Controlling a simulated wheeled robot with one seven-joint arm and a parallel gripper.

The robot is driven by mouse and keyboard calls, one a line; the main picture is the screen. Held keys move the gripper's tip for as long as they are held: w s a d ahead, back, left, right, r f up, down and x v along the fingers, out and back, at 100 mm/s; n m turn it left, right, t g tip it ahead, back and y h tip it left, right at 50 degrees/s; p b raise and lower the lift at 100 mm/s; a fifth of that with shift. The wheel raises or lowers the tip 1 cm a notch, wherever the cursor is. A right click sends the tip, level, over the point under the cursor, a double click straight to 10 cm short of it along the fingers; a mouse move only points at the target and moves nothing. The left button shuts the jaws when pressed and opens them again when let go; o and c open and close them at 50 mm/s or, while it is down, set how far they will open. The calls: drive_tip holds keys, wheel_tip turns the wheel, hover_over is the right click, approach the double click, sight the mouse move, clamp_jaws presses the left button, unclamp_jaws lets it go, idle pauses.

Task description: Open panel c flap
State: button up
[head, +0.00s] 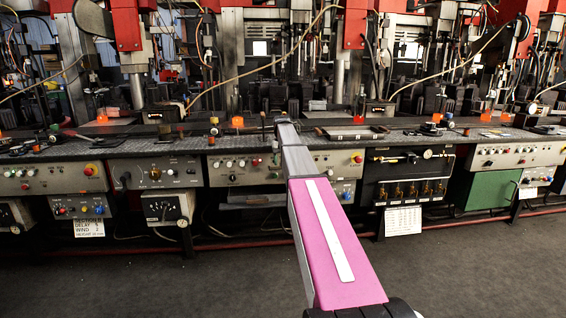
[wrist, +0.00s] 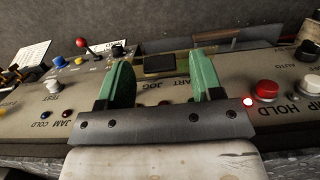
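A beige control panel (wrist: 225,75) fills the wrist view, its labels upside down, with JOG, JAM, COLD, TEST and HOLD legible. My gripper (wrist: 160,60) has two green fingers spread apart over this panel, with nothing held. A small dark rectangular piece (wrist: 159,64) shows on the panel between the fingers; I cannot tell if it is the flap. No letter c can be read on any panel. In the head view my arm reaches to the bench edge, hiding part of the panels, and my gripper's fingers cannot be made out.
On the wrist-view panel are a red button (wrist: 265,90), a red-knobbed lever (wrist: 82,43) and a white knob (wrist: 53,87). In the head view, several panels hang below a long dark bench (head: 80,148) with moulding machines behind. The floor (head: 150,280) in front is clear.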

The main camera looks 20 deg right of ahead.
wheel_tip(320, 180, up, 7)
drive_tip(key=w, duration=0.1)
drive_tip(key=shift+w+r, duration=0.15)
drive_tip(key=shift+r, duration=0.05)
idle(0.5)
drive_tip(key=shift+d, duration=0.1)
drive_tip(key=shift+c, duration=0.3)
